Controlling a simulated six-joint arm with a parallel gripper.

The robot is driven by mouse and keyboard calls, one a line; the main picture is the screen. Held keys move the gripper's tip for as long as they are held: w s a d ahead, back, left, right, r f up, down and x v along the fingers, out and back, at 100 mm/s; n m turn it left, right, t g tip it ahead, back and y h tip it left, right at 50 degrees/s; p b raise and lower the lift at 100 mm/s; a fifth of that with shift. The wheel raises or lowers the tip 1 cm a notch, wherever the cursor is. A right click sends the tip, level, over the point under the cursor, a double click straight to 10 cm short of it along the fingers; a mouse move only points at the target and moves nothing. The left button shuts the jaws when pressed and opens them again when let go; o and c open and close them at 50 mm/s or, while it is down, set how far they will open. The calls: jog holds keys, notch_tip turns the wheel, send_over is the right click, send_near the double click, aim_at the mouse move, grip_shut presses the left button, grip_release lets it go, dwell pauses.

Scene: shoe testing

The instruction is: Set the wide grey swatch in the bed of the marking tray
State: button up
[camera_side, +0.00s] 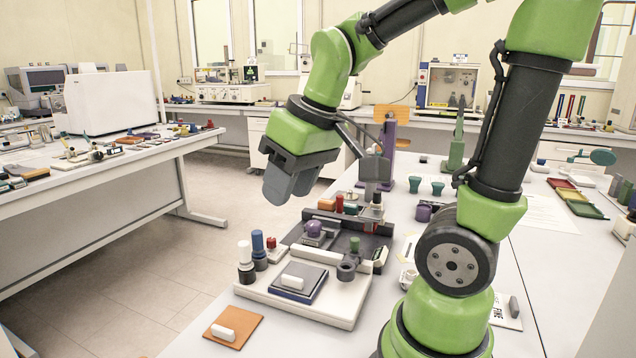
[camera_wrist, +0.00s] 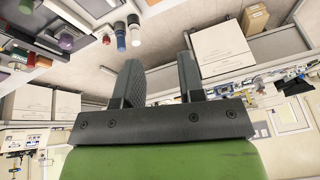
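My gripper (camera_side: 291,187) is raised in the air above and behind the table's left edge, with nothing between its fingers. In the wrist view my gripper (camera_wrist: 160,78) shows two dark fingers with a clear gap. A flat grey square with a white grip (camera_side: 299,282), edged in dark blue, lies on a pale raised tray (camera_side: 330,312) near the table's front; I take the square for the grey swatch and cannot tell which tray is the marking tray. My gripper touches none of these.
A brown square with a white grip (camera_side: 233,326) lies at the table's front corner. Bottles with white (camera_side: 245,261) and blue (camera_side: 258,249) caps stand at the pale tray's left edge. A green-topped piece (camera_side: 353,250) stands by its far right corner.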

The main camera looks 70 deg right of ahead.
jog(key=s+a+r+m+t+y, duration=0.1)
jog(key=s+a+r+t, duration=0.1)
jog(key=s+a, duration=0.3)
jog(key=shift+s+r+t+y, duration=0.3)
jog(key=shift+s+r+t, duration=0.15)
jog(key=shift+s, duration=0.2)
